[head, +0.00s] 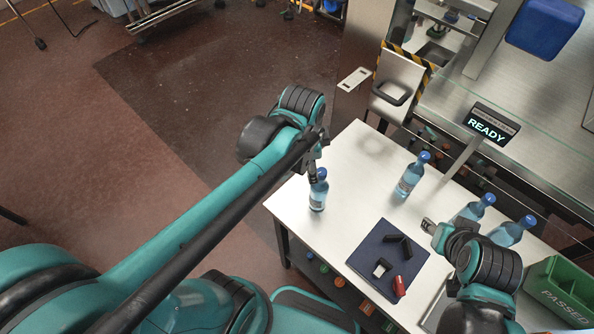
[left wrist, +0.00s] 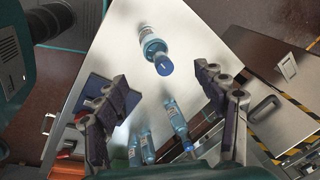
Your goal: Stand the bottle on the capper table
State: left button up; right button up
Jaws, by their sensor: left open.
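A blue-capped clear bottle (head: 318,192) stands upright near the left edge of the white-topped table (head: 348,160). My left gripper (head: 314,172) is at its cap in the head view. In the left wrist view this bottle (left wrist: 153,48) shows beyond and between the spread fingers of my open left gripper (left wrist: 162,85), with no finger visibly closed on it. Three more blue-capped bottles stand on the table: one at the back (head: 410,178) and two on the right (head: 474,209) (head: 510,232). My right gripper (head: 432,228) is beside these two; its finger opening is unclear.
A dark blue mat (head: 375,258) with black parts and a red item lies at the table's front. A green "PASSED" bin (head: 560,288) is at the right. A "READY" display (head: 491,124) and machine stand behind. The table's back-left part is clear.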

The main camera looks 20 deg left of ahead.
pick_arm(q)
jog(key=s+a+n+t, duration=0.1)
jog(key=s+n+t, duration=0.1)
jog(key=n, duration=0.4)
jog(key=s+a+r+n+t, duration=0.1)
jog(key=s+n+t, duration=0.1)
jog(key=s+n, duration=0.2)
jog(key=shift+s+a+n, duration=0.15)
jog(key=shift+a+n, duration=0.15)
jog(key=shift+n, duration=0.8)
jog(key=shift+f, duration=0.1)
notch_tip(320, 180, down, 12)
jog(key=b, duration=1.2)
jog(key=shift+f+b, duration=0.2)
jog(key=shift+b, duration=0.1)
